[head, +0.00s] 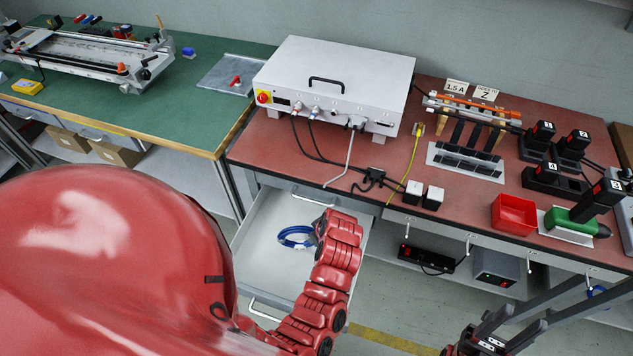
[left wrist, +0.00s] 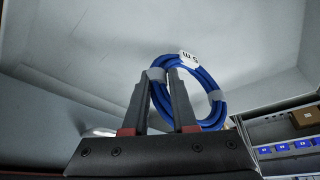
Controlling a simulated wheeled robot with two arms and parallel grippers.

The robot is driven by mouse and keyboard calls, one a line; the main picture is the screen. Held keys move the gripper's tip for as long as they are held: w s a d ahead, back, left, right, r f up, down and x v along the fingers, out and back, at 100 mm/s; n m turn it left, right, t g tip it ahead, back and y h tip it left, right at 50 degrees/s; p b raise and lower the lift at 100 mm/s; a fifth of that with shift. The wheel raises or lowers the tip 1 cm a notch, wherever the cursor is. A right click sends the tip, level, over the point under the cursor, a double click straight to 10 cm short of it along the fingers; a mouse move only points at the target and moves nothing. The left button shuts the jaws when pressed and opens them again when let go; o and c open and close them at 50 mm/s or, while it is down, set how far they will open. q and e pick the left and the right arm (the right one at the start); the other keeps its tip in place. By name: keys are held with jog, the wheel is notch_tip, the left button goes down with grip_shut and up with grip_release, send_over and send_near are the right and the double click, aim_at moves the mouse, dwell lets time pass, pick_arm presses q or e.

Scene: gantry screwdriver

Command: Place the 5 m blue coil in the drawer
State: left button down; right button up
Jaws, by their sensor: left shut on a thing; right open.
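The blue coil (head: 296,237) shows in the head view over the open white drawer (head: 262,222), beside the end of my left arm. The left wrist view shows the coil (left wrist: 212,88) with a white "5 m" tag, upside down there. My left gripper (left wrist: 160,82) is shut on the coil's near side. Pale walls and a pale floor surround it. In the head view my own red arm hides the left fingers. I cannot tell if the coil touches the drawer floor. My right gripper (head: 582,300) is open and apart from the drawer, at the lower right.
The red-topped bench (head: 300,170) carries a white instrument box (head: 335,85) with cables, a red bin (head: 514,212) and a green-handled screwdriver (head: 580,222). A black power strip (head: 428,259) is below the bench. A small blue item (head: 597,291) shows near my right fingers.

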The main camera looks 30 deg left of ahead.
pick_arm(q)
jog(key=shift+f, duration=0.7)
jog(key=shift+f, duration=0.15)
jog(key=c, duration=0.7)
grip_release()
jog(key=v, duration=1.2)
